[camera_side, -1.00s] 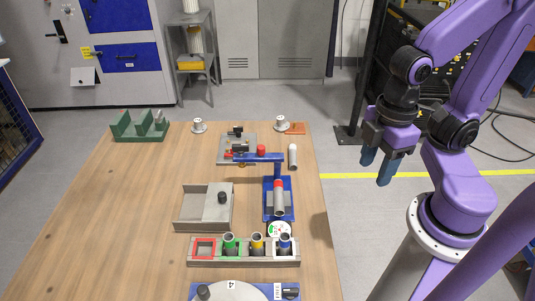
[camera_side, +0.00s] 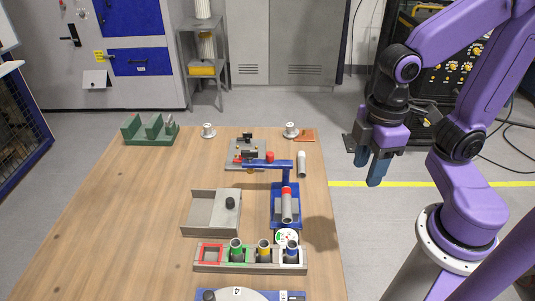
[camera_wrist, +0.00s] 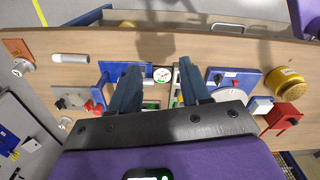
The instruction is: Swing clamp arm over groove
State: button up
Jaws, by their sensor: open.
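A blue bar (camera_side: 266,163), which looks like the clamp arm, reaches left from the top of a blue post at the far right of the table. A red knob (camera_side: 270,156) shows by it. In front of the post is a blue base (camera_side: 277,221) with a grey red-banded tube (camera_side: 287,207) on it. The bar points left, away from the tube; the groove itself is hidden or too small to tell. My gripper (camera_side: 369,172) is open and empty, off the table's right edge in the side view. Its fingers (camera_wrist: 158,80) are spread apart in the wrist view.
A grey tray (camera_side: 205,211) stands left of the blue base. A grey fixture (camera_side: 240,151) sits under the bar's left side. The table's left half is mostly bare.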

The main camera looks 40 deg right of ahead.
jog(key=w+a+r+m, duration=0.2)
jog(key=w, duration=0.5)
jog(key=w+a+r+m, duration=0.2)
jog(key=w, duration=0.4)
jog(key=m, duration=0.3)
send_near(269, 153)
notch_tip(269, 153, down, 10)
jog(key=shift+a+r, duration=0.1)
jog(key=shift+r, duration=0.05)
jog(key=shift+c, duration=0.3)
grip_shut()
